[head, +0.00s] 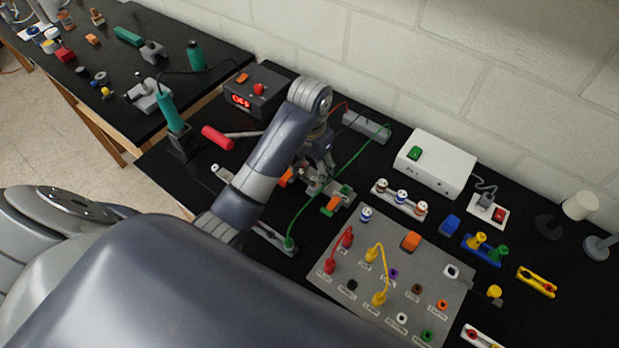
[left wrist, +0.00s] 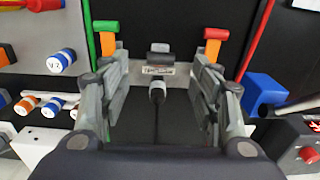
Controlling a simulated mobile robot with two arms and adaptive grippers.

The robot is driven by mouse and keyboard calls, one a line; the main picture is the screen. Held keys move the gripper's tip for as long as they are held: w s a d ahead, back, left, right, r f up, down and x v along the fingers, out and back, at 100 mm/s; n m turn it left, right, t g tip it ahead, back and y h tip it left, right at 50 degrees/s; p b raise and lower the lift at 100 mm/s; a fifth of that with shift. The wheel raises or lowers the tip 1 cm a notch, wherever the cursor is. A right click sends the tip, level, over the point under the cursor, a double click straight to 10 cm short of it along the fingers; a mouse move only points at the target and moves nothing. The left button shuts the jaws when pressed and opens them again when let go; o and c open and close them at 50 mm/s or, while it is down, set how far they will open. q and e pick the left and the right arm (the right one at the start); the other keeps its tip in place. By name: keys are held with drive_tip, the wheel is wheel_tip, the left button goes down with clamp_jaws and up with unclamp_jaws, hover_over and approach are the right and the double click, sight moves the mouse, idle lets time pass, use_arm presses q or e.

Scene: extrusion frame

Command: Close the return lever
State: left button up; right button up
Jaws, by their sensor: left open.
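Two small levers with orange handles stand on the black bench in the head view, the left one (head: 285,177) and the right one (head: 333,203). In the left wrist view one orange handle with a green top (left wrist: 107,38) is at left and one with a red top (left wrist: 212,45) is at right. I cannot tell which is the return lever; the small label (left wrist: 158,71) between them is unreadable. My left gripper (head: 318,182) is open, over the space between the levers, its fingers (left wrist: 158,85) spread with nothing between them. No lever contact is clear. My right gripper is not seen.
A grey panel (head: 330,265) with jacks and leads lies right of the gripper. A green lead (head: 340,170) and a red-handled tool (head: 217,137) lie nearby. A white box (head: 435,163) and a dark power box (head: 262,95) stand behind. My arm hides part of the bench.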

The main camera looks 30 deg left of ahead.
sight(309, 180)
use_arm(q)
drive_tip(key=shift+s+f, duration=0.2)
drive_tip(key=shift+f, duration=0.4)
drive_tip(key=shift+s+f, duration=0.15)
drive_tip(key=shift+f, duration=1.2)
drive_tip(key=shift+c, duration=0.6)
drive_tip(key=c, duration=0.9)
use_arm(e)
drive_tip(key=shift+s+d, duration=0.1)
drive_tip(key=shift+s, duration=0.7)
